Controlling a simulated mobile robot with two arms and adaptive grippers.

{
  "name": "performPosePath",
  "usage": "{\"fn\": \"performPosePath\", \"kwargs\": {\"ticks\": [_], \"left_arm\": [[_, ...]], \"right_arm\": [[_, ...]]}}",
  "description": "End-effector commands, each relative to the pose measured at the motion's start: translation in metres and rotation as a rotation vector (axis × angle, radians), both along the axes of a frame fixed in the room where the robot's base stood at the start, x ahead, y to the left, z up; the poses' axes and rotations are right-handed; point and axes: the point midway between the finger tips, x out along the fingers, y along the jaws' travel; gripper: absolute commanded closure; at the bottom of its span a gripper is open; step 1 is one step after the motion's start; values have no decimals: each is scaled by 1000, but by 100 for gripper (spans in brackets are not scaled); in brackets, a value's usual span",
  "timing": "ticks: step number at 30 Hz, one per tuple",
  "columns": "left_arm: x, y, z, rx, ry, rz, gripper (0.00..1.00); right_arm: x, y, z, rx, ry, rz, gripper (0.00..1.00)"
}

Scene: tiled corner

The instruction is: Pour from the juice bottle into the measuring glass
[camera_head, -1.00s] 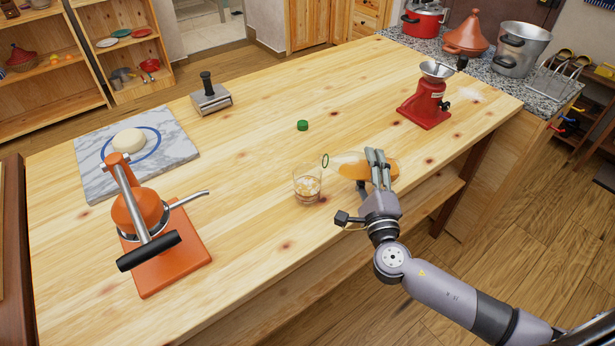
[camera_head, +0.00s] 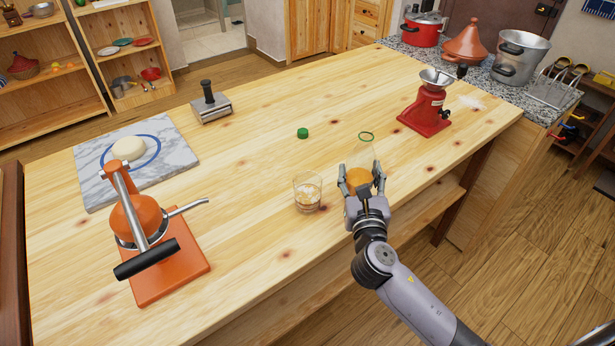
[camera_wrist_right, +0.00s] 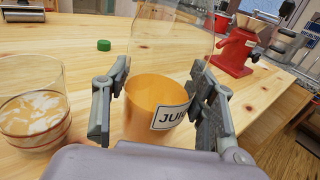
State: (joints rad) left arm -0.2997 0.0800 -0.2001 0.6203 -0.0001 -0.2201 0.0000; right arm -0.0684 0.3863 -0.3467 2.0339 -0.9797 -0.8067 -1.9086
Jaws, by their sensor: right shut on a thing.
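The juice bottle (camera_head: 358,180) is clear, with orange juice in its lower part and a green ring at its open mouth. My right gripper (camera_head: 361,182) is shut around its lower body and holds it about upright, right of the measuring glass. I cannot tell whether its base touches the table. In the right wrist view the bottle (camera_wrist_right: 158,105) shows a "JUICE"-like label, partly hidden by a finger. The measuring glass (camera_head: 307,193) stands upright on the table, apart from the bottle. It also shows in the right wrist view (camera_wrist_right: 33,105), with pale orange, whitish contents low inside. My left gripper is out of view.
A green cap (camera_head: 303,133) lies on the wooden table (camera_head: 260,160) behind the glass. A red grinder (camera_head: 427,108) stands at the back right. An orange press (camera_head: 150,240), a marble board (camera_head: 98,178) with dough, and a metal tool (camera_head: 211,103) are at the left.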

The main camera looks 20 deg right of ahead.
Motion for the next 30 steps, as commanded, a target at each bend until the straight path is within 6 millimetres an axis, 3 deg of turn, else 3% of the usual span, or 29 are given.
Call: {"fn": "performPosePath", "kwargs": {"ticks": [5, 15, 26, 30], "left_arm": [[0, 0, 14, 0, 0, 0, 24], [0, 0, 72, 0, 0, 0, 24], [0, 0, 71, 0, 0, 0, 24], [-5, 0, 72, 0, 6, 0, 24]], "right_arm": [[0, -4, 14, -5, -4, 0, 99], [-4, -27, 63, -9, -2, 0, 99], [-4, -30, 62, -6, -3, 0, 99], [-4, -36, 79, -5, -16, -7, 99]]}}
